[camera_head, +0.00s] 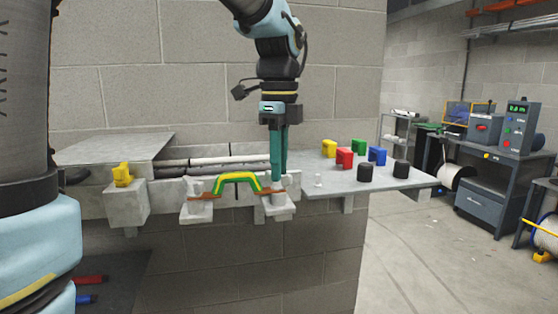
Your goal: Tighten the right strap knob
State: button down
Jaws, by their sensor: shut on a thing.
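A green and yellow arched piece (238,181) spans the front of a grey trough, with brown strap-like ends at left and right. My gripper (278,179) points straight down at the right end, its teal fingers shut. The fingers hide most of what they hold, which sits where the right strap knob is. A pale block (278,213) stands right below the fingertips. The left strap end (197,196) rests on a similar pale block (196,212), clear of my gripper.
Dark and white cables (215,161) run along the trough behind. A yellow part (122,175) sits on a block at left. The right shelf (405,184) carries red, yellow, green and blue pieces, two black cylinders (366,173) and a small white peg (318,181).

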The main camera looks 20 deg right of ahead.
jog(key=shift+m+p, duration=0.3)
jog(key=shift+m, duration=0.8)
jog(key=c, duration=0.9)
grip_release()
jog(key=shift+o, duration=0.2)
jog(key=shift+r, duration=0.1)
notch_tip(320, 180, up, 11)
jog(key=b, duration=0.1)
jog(key=shift+f, duration=0.2)
jog(key=shift+s, duration=0.15)
